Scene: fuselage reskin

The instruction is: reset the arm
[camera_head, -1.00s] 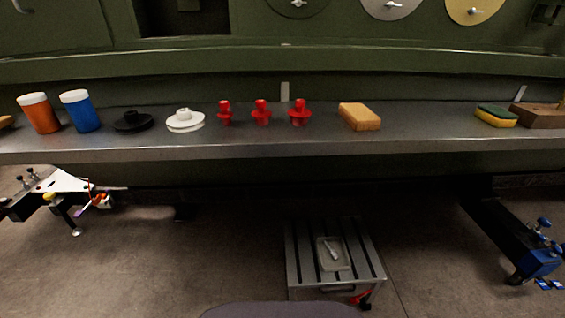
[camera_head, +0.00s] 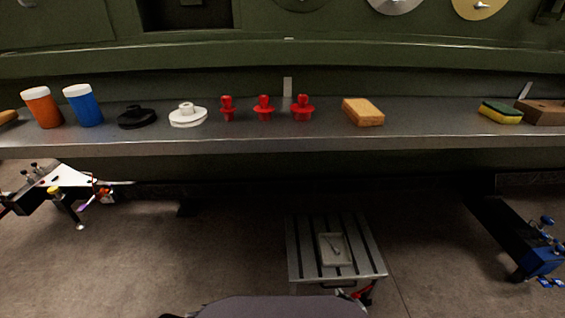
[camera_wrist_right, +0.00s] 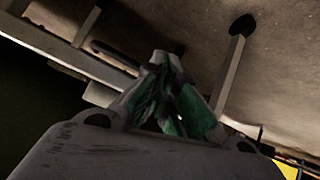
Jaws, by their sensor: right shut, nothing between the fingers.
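My right gripper (camera_wrist_right: 163,62) shows in the right wrist view, with green inner pads. Its fingertips are together and nothing is between them. It hangs over the brown floor, apart from any object. In the head view I cannot make out either gripper clearly, and my left gripper is not in view.
A long metal shelf (camera_head: 420,134) holds an orange canister (camera_head: 42,108), blue canister (camera_head: 84,106), black disc (camera_head: 136,119), white disc (camera_head: 188,118), red plugs (camera_head: 264,109), a tan block (camera_head: 363,113) and a sponge (camera_head: 500,113). A slatted stool (camera_head: 305,262) bears a small tray (camera_head: 323,255).

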